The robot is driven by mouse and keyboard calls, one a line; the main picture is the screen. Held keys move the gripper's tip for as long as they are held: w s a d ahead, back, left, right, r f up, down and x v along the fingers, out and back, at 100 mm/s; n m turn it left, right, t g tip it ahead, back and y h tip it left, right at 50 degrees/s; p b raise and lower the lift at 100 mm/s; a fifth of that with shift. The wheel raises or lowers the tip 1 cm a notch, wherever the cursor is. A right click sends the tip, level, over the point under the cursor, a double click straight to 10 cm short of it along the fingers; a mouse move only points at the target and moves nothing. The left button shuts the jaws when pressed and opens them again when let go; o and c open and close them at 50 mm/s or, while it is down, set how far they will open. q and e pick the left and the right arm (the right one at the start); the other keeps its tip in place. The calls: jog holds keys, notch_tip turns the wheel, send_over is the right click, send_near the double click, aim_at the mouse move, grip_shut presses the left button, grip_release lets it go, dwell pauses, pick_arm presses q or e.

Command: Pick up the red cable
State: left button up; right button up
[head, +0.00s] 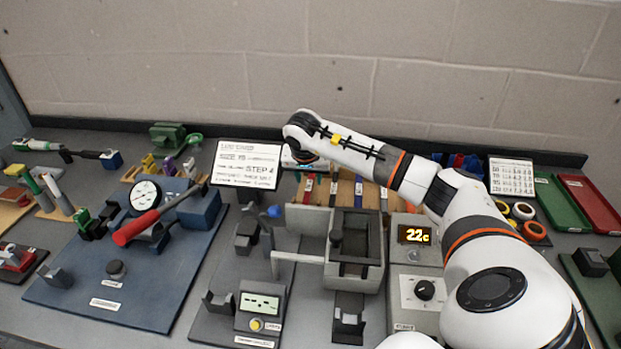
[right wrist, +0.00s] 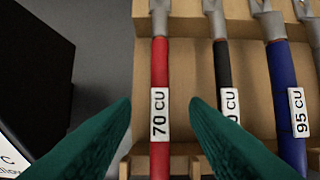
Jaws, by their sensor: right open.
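The red cable (right wrist: 160,75) lies in a tan rack in the right wrist view, with a grey metal lug at its upper end and a white label reading "70 CU". My right gripper (right wrist: 160,102) is open, its two teal fingers on either side of the red cable and apart from it in the picture; I cannot tell their height over it. In the head view my right gripper (head: 300,157) points down over the rack's left end and is mostly hidden by its wrist. A red strip of cable (head: 308,186) shows just below it. My left gripper is not in view.
A black cable (right wrist: 222,65) and a blue cable (right wrist: 284,90) lie right of the red one in the rack (right wrist: 190,30). A sign (head: 246,164) stands left of the rack. A grey fixture (head: 355,250) stands in front. A red-handled tool (head: 137,228) lies at left.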

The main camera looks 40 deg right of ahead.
aim_at(311, 178)
jog(key=shift+x, duration=1.2)
grip_shut()
jog(key=shift+r, duration=0.1)
